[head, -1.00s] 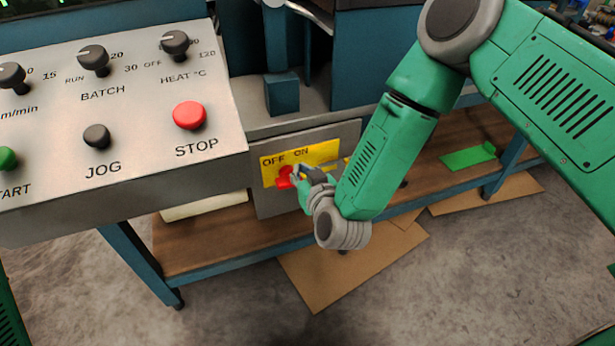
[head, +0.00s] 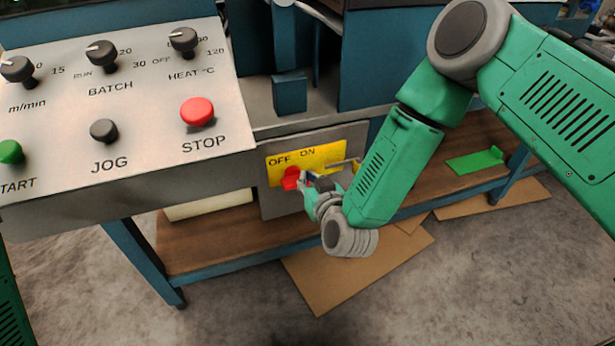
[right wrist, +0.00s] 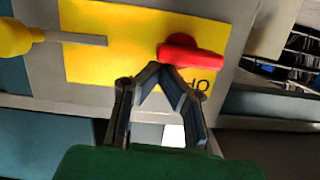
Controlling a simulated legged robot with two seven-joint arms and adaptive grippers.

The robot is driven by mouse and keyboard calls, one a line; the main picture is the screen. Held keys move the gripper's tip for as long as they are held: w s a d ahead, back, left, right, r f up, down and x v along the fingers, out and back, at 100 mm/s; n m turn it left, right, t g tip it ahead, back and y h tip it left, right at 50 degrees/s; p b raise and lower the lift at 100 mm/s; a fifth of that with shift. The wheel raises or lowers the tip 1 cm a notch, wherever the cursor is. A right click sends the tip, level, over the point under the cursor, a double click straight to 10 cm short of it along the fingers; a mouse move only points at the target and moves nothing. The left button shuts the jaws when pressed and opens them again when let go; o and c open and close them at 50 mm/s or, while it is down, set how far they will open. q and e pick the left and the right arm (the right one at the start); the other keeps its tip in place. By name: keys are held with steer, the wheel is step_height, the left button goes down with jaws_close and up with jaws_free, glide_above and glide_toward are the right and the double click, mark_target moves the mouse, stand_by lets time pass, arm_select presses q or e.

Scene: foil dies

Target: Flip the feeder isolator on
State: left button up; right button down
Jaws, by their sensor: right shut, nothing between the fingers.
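The feeder isolator is a red handle (head: 291,179) on a yellow plate (head: 325,155) marked OFF and ON. The handle sits below the word OFF. In the right wrist view the red handle (right wrist: 195,55) lies roughly across the plate (right wrist: 110,45), with part of the upside-down lettering beside it. My right gripper (head: 307,182) is just right of the handle in the head view. Its fingertips (right wrist: 162,68) meet with nothing between them, close to the handle's left end in the wrist view; I cannot tell whether they touch it. My left gripper is not in view.
A yellow-ended piece with a grey bar (right wrist: 70,37) stands out near the plate's other side. The control panel with its red STOP button (head: 197,112) overhangs on the left. A wooden shelf (head: 205,245) runs below, with cardboard (head: 350,275) on the floor.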

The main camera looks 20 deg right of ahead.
steer(key=shift+d+f+m, duration=0.15)
steer(key=shift+d+m, duration=0.05)
steer(key=shift+m, duration=0.1)
steer(key=shift+d+f+m+y, duration=0.15)
steer(key=shift+m+y, duration=0.25)
steer(key=shift+m, duration=0.2)
step_height(320, 180, down, 3)
steer(key=m+y+b, duration=0.1)
steer(key=m, duration=0.2)
steer(key=m+y, duration=0.1)
steer(key=m, duration=0.3)
steer(key=shift+d+f+m+t+y+b, duration=0.15)
steer(key=shift+m+t+y+b, duration=0.15)
steer(key=shift+t+b, duration=0.1)
steer(key=shift+a+f, duration=0.3)
steer(key=shift+f, duration=0.2)
stand_by(0.3)
